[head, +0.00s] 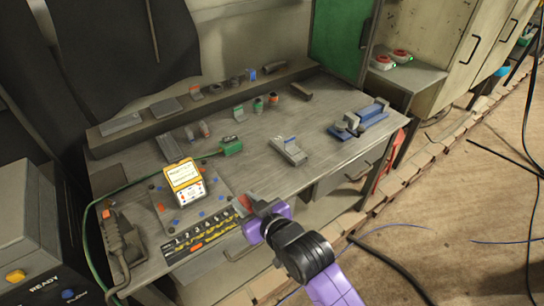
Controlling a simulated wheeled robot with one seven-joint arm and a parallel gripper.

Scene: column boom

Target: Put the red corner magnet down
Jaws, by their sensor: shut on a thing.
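My gripper (251,205) is over the front edge of the workbench (262,178), near the right end of the numbered strip. It is shut on a small red piece (243,202), which shows at its tip and looks like the red corner magnet. The gripper hides much of it, so its shape is unclear. I cannot tell whether it touches the bench.
Left of my gripper, a yellow-framed meter (186,183) stands on a grey plate with red and blue bits. A green connector (231,146), a grey clamp (289,151) and a blue vise (360,119) are farther back. Bare bench lies between them.

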